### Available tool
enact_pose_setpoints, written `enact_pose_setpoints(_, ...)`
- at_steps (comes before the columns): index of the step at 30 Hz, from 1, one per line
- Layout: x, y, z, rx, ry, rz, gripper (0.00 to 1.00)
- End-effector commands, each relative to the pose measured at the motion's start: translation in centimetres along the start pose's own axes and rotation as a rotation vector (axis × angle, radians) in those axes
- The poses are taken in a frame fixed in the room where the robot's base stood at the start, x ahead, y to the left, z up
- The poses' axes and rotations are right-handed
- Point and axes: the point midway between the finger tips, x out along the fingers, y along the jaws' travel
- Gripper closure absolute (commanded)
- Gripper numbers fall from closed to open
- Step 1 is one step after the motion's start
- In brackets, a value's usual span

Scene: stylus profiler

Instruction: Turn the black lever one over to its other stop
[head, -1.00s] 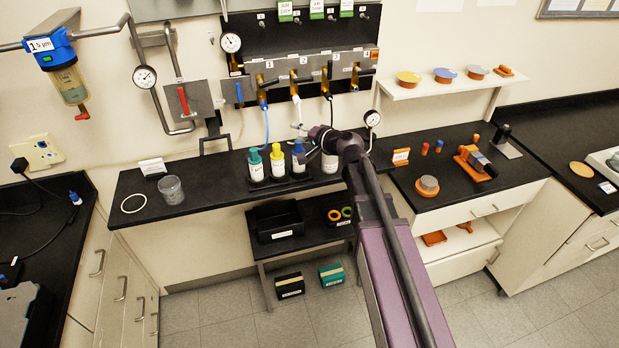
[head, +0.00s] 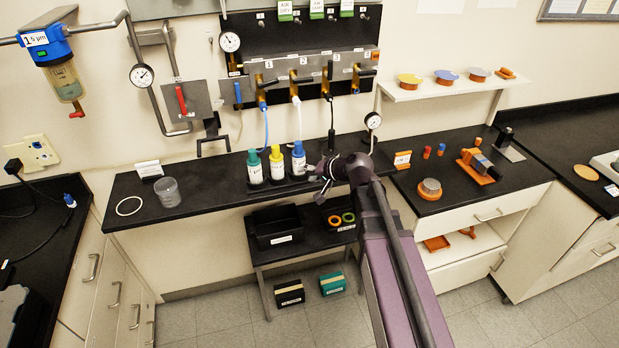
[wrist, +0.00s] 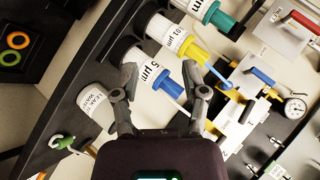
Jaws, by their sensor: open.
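In the head view the grey valve panel (head: 345,63) carries numbered valves in a row. Black lever one (head: 271,82) is at the left, on a brass valve under the label 1, and points roughly sideways to the right. My gripper (head: 324,172) is well below and right of it, near the bottles, touching no lever. In the wrist view my gripper (wrist: 160,72) is open and empty, its fingers spread over the bottle row.
Bottles with a green cap (head: 254,155), a yellow cap (head: 276,151) and a blue cap (head: 298,148) stand below the panel. A blue lever (head: 238,94) is left of lever one. Hoses hang from the valves. A clear beaker (head: 167,191) stands on the bench at the left.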

Motion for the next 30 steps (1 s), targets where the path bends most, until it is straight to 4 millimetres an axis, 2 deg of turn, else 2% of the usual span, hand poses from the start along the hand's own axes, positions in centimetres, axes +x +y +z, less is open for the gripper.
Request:
enact_pose_setpoints(14, -0.1, 0.3, 0.3, -0.006, -0.007, 0.011, 0.43)
enact_pose_setpoints(19, -0.4, 1.0, 0.9, -0.021, -0.026, 0.039, 0.43)
enact_pose_setpoints(23, -1.3, 2.5, 2.4, -0.054, -0.070, 0.107, 0.43)
enact_pose_setpoints(26, -2.4, 4.3, 4.0, -0.090, -0.124, 0.191, 0.43)
enact_pose_setpoints(30, -4.9, 7.6, 6.8, -0.140, -0.220, 0.348, 0.43)
